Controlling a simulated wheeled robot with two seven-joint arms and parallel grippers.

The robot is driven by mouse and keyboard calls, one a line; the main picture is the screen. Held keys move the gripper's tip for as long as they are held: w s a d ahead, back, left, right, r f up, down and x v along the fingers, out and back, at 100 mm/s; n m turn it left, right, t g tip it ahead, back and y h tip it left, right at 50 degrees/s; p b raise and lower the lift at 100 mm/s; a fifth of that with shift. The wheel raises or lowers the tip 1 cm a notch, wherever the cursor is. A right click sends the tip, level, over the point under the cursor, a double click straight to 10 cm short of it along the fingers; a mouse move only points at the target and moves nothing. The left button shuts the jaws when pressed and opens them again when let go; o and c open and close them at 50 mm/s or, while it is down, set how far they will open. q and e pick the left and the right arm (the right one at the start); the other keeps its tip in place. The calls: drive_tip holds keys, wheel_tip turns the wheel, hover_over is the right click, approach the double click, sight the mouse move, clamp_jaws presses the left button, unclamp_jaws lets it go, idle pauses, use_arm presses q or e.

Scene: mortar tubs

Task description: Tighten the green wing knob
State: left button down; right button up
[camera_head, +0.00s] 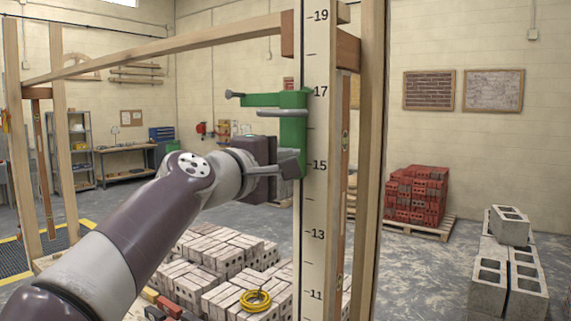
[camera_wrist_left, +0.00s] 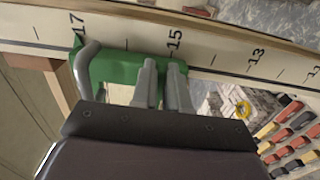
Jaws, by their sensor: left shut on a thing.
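A green bracket (camera_head: 293,130) sits on a tall white pole (camera_head: 315,205) marked with black numbers, between about 15 and 17. A green arm with a grey-tipped end reaches left from its top, with a grey bar (camera_head: 282,113) below. My left gripper (camera_head: 288,167) is at the bracket's lower end. In the left wrist view, the green bracket (camera_wrist_left: 118,68) lies behind the close-set fingers of my left gripper (camera_wrist_left: 164,66). The fingers are shut at the green wing knob's place; the knob itself is hidden between them. My right gripper is out of view.
A wooden frame (camera_head: 150,49) stands around the pole. Pale brick stacks (camera_head: 222,255) and a yellow coil (camera_head: 254,301) lie below. Red bricks (camera_head: 416,193) on a pallet and grey concrete blocks (camera_head: 507,275) stand to the right. Open floor lies between them.

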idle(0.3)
use_arm(q)
drive_tip(key=c, duration=1.1)
unclamp_jaws()
drive_tip(key=shift+c, duration=0.2)
drive_tip(key=shift+a, duration=0.1)
drive_tip(key=b+v, duration=0.6)
drive_tip(key=v, duration=0.6)
drive_tip(key=shift+s, duration=0.25)
drive_tip(key=shift+a, duration=0.1)
